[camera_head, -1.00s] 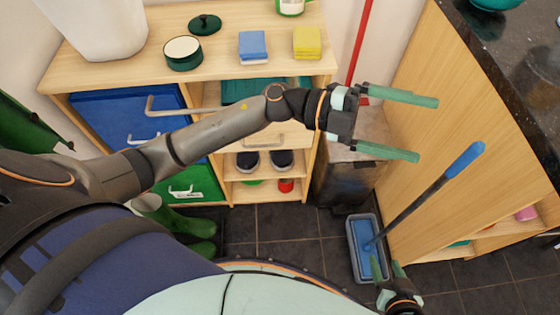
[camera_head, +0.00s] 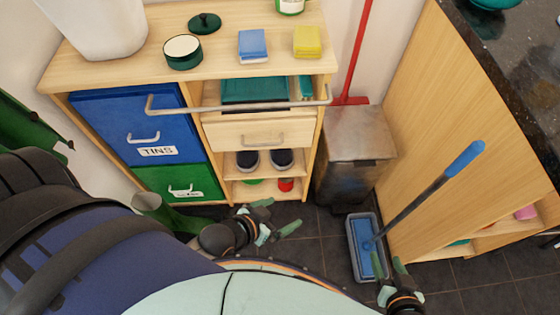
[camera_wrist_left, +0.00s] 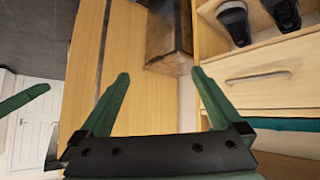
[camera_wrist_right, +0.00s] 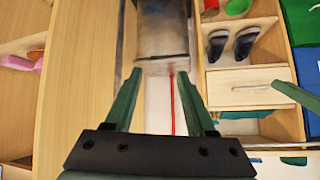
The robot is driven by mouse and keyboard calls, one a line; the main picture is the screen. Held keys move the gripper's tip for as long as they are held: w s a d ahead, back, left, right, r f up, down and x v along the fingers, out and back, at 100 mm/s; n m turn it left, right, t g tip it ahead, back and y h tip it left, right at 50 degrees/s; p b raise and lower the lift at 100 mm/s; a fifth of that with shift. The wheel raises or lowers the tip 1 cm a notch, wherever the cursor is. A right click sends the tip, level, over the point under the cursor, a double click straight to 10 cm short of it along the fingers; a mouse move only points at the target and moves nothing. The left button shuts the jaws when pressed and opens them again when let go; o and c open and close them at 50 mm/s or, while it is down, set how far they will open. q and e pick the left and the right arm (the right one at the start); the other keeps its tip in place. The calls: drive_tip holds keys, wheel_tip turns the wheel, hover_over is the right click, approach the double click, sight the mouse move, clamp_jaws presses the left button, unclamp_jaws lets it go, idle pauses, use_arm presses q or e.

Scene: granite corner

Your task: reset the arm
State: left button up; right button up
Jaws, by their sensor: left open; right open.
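My left gripper (camera_head: 279,215) is open and empty, low in front of the cabinet and close to my body in the head view. Its two green fingers (camera_wrist_left: 160,76) stand apart in the left wrist view with nothing between them. My right gripper (camera_head: 387,263) is open and empty at the lower right of the head view, just in front of the mop bucket. Its fingers (camera_wrist_right: 160,74) are also apart in the right wrist view. The left forearm is mostly hidden behind my body.
A wooden cabinet (camera_head: 215,72) with a blue TINS drawer (camera_head: 130,115), a green drawer (camera_head: 178,180) and shelves stands ahead. A metal bin (camera_head: 358,135), a red broom (camera_head: 359,55) and a mop bucket (camera_head: 352,240) stand right of it. Green boots (camera_head: 148,204) stand low left.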

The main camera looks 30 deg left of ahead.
use_arm(q)
drive_tip(key=s+a+r+p, duration=0.1)
drive_tip(key=a+r+p, duration=0.2)
drive_tip(key=r+p, duration=0.5)
drive_tip(key=p, duration=0.3)
drive_tip(key=shift+s+a+r+n+y, duration=0.2)
drive_tip(key=shift+r+n+y, duration=0.1)
drive_tip(key=shift+r+y, duration=0.1)
use_arm(e)
drive_tip(key=s+d+r+h, duration=0.1)
drive_tip(key=s+d+r, duration=0.1)
drive_tip(key=r, duration=0.6)
drive_tip(key=shift+d+r+m, duration=0.2)
drive_tip(key=shift+d+m, duration=0.1)
drive_tip(key=shift+d, duration=0.35)
use_arm(q)
drive_tip(key=shift+s+d, duration=0.1)
drive_tip(key=shift+d, duration=0.1)
use_arm(e)
drive_tip(key=shift+a, duration=0.1)
